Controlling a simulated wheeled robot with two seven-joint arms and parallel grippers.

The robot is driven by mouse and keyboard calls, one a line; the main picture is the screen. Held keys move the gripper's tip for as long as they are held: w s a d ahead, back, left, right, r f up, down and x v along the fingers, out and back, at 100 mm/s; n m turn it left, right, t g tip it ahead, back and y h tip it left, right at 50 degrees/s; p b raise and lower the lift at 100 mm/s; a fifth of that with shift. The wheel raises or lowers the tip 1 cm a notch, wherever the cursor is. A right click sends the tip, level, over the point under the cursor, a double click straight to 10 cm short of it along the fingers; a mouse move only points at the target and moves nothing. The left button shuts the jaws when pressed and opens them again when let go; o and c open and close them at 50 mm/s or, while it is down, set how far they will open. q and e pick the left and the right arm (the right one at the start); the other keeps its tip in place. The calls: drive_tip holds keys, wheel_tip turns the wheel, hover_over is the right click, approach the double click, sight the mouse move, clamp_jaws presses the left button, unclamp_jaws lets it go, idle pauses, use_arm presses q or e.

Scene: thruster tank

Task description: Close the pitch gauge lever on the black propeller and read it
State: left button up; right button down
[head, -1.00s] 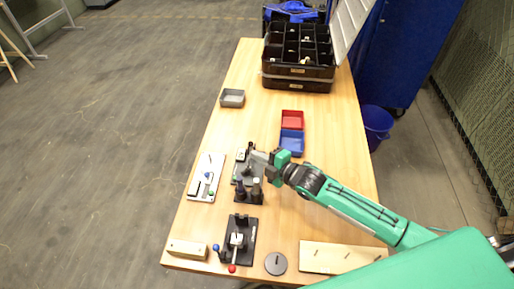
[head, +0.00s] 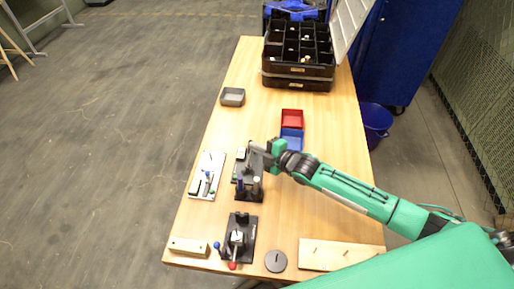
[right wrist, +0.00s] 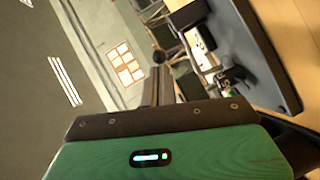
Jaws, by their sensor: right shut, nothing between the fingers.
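My right gripper (head: 255,151) is over the far end of a black fixture (head: 247,194) left of the table's middle. Its fingers (right wrist: 158,86) are closed together and empty in the right wrist view. That view shows a black base plate (right wrist: 258,65) with small metal and white parts, and a black ball knob (right wrist: 158,57) just beyond the fingertips. I cannot tell whether the fingers touch the knob. The propeller and the gauge's reading cannot be made out; the gripper hides part of the fixture. My left gripper is not in view.
A white plate with small knobs (head: 203,187) lies left of the fixture. Another black fixture (head: 249,228) with red and blue knobs stands nearer. Blue (head: 291,138) and red (head: 292,117) trays lie beyond my gripper. A black organizer (head: 297,84) stands at the far end.

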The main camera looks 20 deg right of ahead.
drive_tip(key=shift+w+d+r+m+g, duration=0.25)
drive_tip(key=shift+w+r+m+g, duration=0.15)
drive_tip(key=shift+w, duration=0.1)
drive_tip(key=shift+w+d+r+m+g, duration=0.3)
drive_tip(key=shift+w+r+m, duration=0.1)
drive_tip(key=shift+w, duration=0.1)
drive_tip(key=shift+a+p, duration=0.1)
drive_tip(key=shift+p, duration=0.2)
